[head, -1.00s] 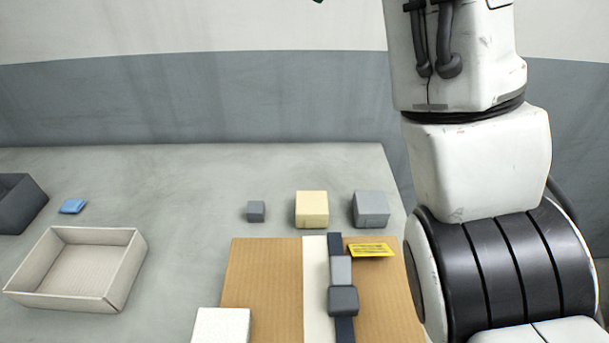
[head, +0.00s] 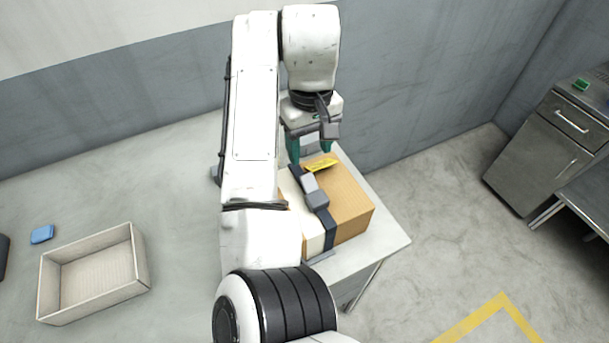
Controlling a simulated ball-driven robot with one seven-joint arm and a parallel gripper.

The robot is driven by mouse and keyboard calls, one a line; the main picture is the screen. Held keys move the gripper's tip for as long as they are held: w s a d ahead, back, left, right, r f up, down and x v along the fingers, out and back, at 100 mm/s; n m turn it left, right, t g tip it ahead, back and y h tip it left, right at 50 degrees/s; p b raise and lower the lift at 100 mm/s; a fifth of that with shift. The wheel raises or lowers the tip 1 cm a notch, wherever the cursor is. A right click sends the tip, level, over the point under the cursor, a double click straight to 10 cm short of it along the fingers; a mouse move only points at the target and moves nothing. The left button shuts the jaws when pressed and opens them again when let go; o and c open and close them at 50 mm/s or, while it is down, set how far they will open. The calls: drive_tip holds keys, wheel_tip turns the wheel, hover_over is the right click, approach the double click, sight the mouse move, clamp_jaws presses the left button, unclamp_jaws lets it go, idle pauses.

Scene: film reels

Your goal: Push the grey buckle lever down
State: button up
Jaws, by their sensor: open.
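The grey buckle (head: 317,199) sits on a dark strap (head: 328,229) that runs over a cardboard box (head: 350,208). A lighter grey lever (head: 309,183) shows at the buckle's far end, along the strap. Whether it is raised or flat is hard to tell from this angle. My gripper (head: 309,152) is open, with its green fingers pointing down over the far edge of the box, beyond the lever and near the yellow label. It appears apart from the lever and holds nothing visible.
A yellow label (head: 322,163) lies on the box near my fingers. An open tray (head: 92,275) and a blue item (head: 42,234) lie on the table at left. My arm hides the table's middle. A grey cabinet (head: 545,150) stands at the far right, with open floor between.

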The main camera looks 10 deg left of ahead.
sight(308, 178)
wheel_tip(308, 178, down, 10)
drive_tip(key=shift+f+b, duration=0.1)
drive_tip(key=shift+b, duration=0.35)
drive_tip(key=c, duration=1.1)
drive_tip(key=shift+o, duration=0.2)
drive_tip(key=shift+w, duration=0.1)
drive_tip(key=shift+w+a+g, duration=0.1)
drive_tip(key=shift+g, duration=0.2)
drive_tip(key=shift+w+a+f+g+h+b, duration=0.15)
drive_tip(key=shift+f+g+h+b, duration=0.2)
drive_tip(key=shift+g+h, duration=0.5)
drive_tip(key=shift+r, duration=0.1)
